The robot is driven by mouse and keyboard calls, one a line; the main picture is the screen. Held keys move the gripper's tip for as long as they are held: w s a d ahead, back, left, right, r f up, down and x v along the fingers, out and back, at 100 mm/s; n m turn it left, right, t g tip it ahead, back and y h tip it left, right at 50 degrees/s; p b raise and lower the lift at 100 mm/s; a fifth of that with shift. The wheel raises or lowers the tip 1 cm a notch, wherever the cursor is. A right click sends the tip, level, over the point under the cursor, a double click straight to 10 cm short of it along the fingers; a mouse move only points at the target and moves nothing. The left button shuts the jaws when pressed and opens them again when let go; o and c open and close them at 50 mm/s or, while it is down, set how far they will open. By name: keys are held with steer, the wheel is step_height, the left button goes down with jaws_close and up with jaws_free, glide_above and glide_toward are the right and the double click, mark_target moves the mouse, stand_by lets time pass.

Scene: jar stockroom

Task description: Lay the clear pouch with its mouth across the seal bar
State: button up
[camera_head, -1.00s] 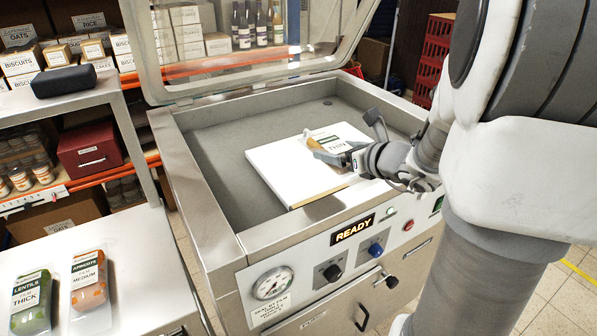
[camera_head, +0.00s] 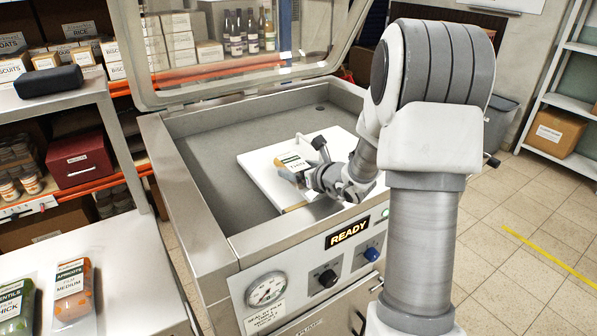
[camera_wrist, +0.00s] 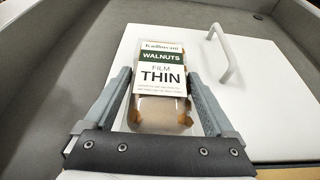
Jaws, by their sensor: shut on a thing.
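A clear pouch of walnuts (camera_head: 292,163), labelled film thin, is over the white plate (camera_head: 262,163) inside the sealer's chamber. In the wrist view the pouch (camera_wrist: 160,104) lies label up between both fingers of my gripper (camera_wrist: 160,76). My gripper (camera_head: 303,175) is shut on its sides. I cannot tell whether the pouch touches the plate. A tan strip (camera_head: 296,207), perhaps the seal bar, shows at the plate's front edge. It also shows at the lower right of the wrist view (camera_wrist: 292,173). The pouch's near end, towards my wrist, is partly hidden.
The chamber lid (camera_head: 240,95) stands open behind. A raised handle (camera_wrist: 222,55) stands on the plate, right of the pouch. The front panel's display (camera_head: 349,232) reads READY. Other pouches, apricots (camera_head: 73,290) and lentils (camera_head: 12,305), lie on the left counter.

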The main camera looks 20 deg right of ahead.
steer(key=shift+f+b, duration=0.65)
steer(key=shift+b, duration=0.15)
steer(key=o, duration=1.3)
steer(key=shift+s, duration=0.1)
steer(key=shift+s+r+p, duration=0.1)
steer(key=shift+r+p, duration=0.8)
steer(key=shift+p, duration=0.2)
steer(key=v, duration=1.1)
steer(key=shift+s+f, duration=0.15)
steer(key=shift+s, duration=0.15)
